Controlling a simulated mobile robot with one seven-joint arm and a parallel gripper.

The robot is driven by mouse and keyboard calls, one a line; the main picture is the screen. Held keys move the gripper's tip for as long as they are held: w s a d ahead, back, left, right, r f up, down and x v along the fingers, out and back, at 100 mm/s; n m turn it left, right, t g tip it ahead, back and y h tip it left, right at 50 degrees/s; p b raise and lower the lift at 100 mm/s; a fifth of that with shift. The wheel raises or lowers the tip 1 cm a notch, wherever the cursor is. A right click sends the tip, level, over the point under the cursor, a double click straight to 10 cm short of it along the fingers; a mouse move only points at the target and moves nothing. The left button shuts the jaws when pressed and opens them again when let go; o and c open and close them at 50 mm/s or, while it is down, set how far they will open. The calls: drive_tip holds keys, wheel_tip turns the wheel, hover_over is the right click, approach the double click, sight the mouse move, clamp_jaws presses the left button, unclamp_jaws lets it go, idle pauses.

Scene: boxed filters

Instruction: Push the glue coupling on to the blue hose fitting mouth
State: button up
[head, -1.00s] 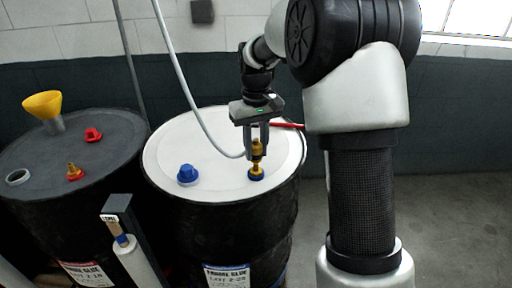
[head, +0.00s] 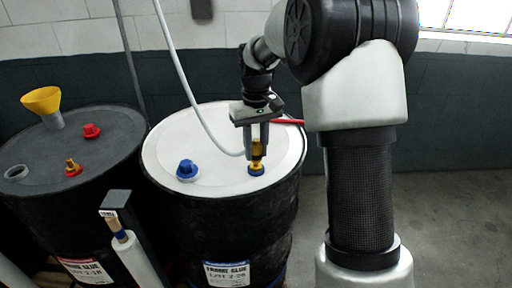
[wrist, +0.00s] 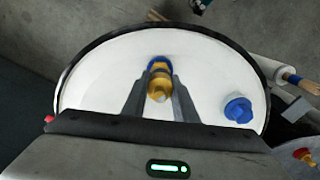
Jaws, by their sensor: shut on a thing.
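My gripper (head: 257,155) points down over the white-topped drum (head: 215,122), its two fingers shut on the brass glue coupling (head: 257,147). A pale grey hose (head: 186,82) hangs down to the coupling. The blue hose fitting mouth (head: 256,170) stands on the lid directly below, a brass part inside its blue ring. The coupling appears upright and in line with it. In the wrist view the coupling (wrist: 159,88) lies between the fingertips, and the blue ring (wrist: 160,63) shows behind it. The coupling hides the contact, so I cannot tell how far it is seated.
A blue cap (head: 187,170) stands on the same lid to the left. The dark drum (head: 40,150) at left carries a yellow funnel (head: 42,101), a red cap (head: 91,131) and a red-based brass fitting (head: 73,168).

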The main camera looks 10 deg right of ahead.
sight(256, 140)
drive_tip(key=shift+f+b, duration=0.6)
drive_tip(key=shift+f, duration=0.55)
drive_tip(key=o, duration=1.2)
wheel_tip(256, 140, up, 17)
drive_tip(key=p, duration=0.1)
drive_tip(key=shift+r+p, duration=0.2)
drive_tip(key=shift+p, duration=0.2)
